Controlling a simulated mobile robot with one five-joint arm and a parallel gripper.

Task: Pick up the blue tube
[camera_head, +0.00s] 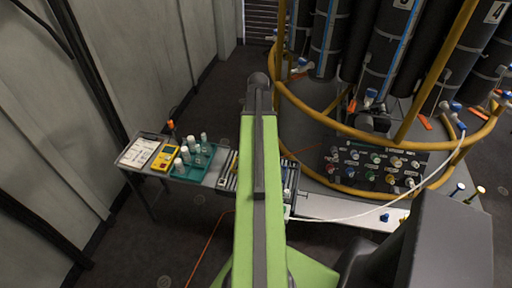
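No tube that I can surely call the blue tube stands out. A small blue-capped piece (457,188) stands at the right, beside a yellow-green-capped one (479,193). Another small blue piece (385,217) lies on a pale surface right of my arm. A rack (229,170) with dark and light slots shows partly at the left edge of my arm; the arm hides its middle, so its contents are unclear. My green arm reaches up the middle of the picture to a dark rounded end. My gripper's fingers cannot be seen.
A table at left holds a clipboard (140,152), a yellow meter (166,157) and a teal tray (187,172) with several pale bottles. An orange-topped item (171,126) stands behind. A yellow ring rail (300,103) surrounds dark cylinders at right. A knob panel (375,166) sits below.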

